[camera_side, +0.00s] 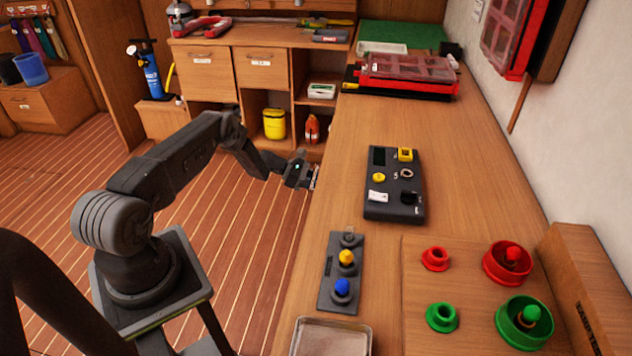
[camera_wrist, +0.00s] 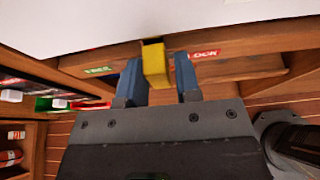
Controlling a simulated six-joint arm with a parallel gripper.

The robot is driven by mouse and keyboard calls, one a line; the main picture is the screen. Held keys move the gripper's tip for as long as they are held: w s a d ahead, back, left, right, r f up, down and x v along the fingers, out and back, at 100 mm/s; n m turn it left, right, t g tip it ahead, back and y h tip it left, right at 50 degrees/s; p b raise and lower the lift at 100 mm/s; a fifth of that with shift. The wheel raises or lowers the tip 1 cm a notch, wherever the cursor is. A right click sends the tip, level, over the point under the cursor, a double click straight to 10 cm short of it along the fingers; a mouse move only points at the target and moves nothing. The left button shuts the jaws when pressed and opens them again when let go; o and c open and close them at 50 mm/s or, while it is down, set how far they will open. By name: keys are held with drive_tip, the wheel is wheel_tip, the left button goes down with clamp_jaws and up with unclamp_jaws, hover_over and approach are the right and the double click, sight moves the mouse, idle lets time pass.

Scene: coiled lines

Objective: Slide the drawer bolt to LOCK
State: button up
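In the wrist view, a yellow bolt knob (camera_wrist: 155,63) sticks out from a wooden drawer front below the pale counter edge. A green FREE label (camera_wrist: 99,70) is left of it and a red LOCK label (camera_wrist: 204,53) right of it. The knob stands between the labels, nearer LOCK. My gripper (camera_wrist: 159,76) has its two blue fingers on either side of the knob. A narrow gap shows on the right; the left finger is close to it, contact unclear. In the side view my gripper (camera_side: 312,177) is at the counter's left edge, where the bolt is hidden.
On the counter (camera_side: 470,190) are a black device panel (camera_side: 394,213), a grey plate with yellow and blue knobs (camera_side: 325,292), a metal tray (camera_side: 330,340) and a board (camera_side: 470,310) with red and green rings.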

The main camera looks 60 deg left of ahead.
drive_tip(key=o, duration=0.4)
drive_tip(key=shift+s, duration=0.1)
drive_tip(key=v, duration=1.3)
drive_tip(key=shift+s+a+r, duration=0.15)
drive_tip(key=shift+s+a, duration=0.05)
drive_tip(key=shift+a, duration=0.05)
